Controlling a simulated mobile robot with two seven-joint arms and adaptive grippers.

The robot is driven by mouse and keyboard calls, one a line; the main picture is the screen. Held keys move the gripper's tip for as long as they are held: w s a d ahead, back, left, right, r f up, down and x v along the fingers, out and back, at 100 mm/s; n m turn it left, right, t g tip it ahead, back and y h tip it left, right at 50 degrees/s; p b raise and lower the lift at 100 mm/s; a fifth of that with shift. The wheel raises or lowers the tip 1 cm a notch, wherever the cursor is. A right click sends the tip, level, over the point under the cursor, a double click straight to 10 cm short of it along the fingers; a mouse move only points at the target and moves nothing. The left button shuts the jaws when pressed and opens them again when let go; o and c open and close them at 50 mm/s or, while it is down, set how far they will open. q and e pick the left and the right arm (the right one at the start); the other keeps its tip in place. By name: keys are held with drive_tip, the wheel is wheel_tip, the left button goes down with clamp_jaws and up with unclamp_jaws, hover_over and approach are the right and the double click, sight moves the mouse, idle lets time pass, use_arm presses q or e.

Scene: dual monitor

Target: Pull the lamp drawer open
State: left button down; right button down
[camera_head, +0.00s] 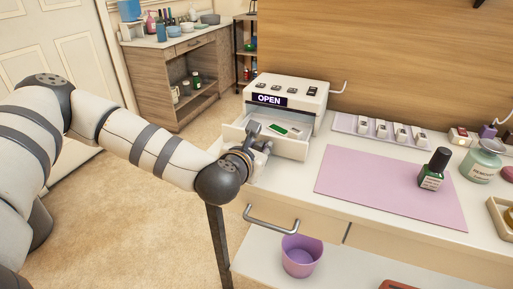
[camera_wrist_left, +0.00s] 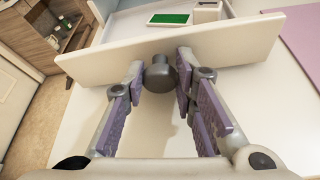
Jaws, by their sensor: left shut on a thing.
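The white lamp box (camera_head: 318,105) with a dark OPEN sign (camera_head: 269,99) stands at the back left of the table. Its drawer (camera_head: 289,148) stands out from the body, with a green item (camera_head: 278,130) and a white item inside. In the left wrist view the drawer's pale front panel (camera_wrist_left: 235,45) carries a round grey knob (camera_wrist_left: 159,76). My left gripper (camera_head: 264,147) is at the drawer front, its purple-padded fingers (camera_wrist_left: 161,90) on both sides of the knob, shut on it. My right gripper is not in view.
A pink mat (camera_head: 390,190) with a dark green bottle (camera_head: 434,170) lies right of the lamp. A tray (camera_head: 345,122) of small white pieces is behind it. The table's own drawer handle (camera_head: 271,219) projects at the front, above a purple bucket (camera_head: 300,258). Open floor lies left.

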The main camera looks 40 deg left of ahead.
use_arm(q)
drive_tip(key=shift+w, duration=0.2)
drive_tip(key=c, duration=1.3)
unclamp_jaws()
drive_tip(key=v, duration=0.7)
drive_tip(key=shift+s, duration=0.3)
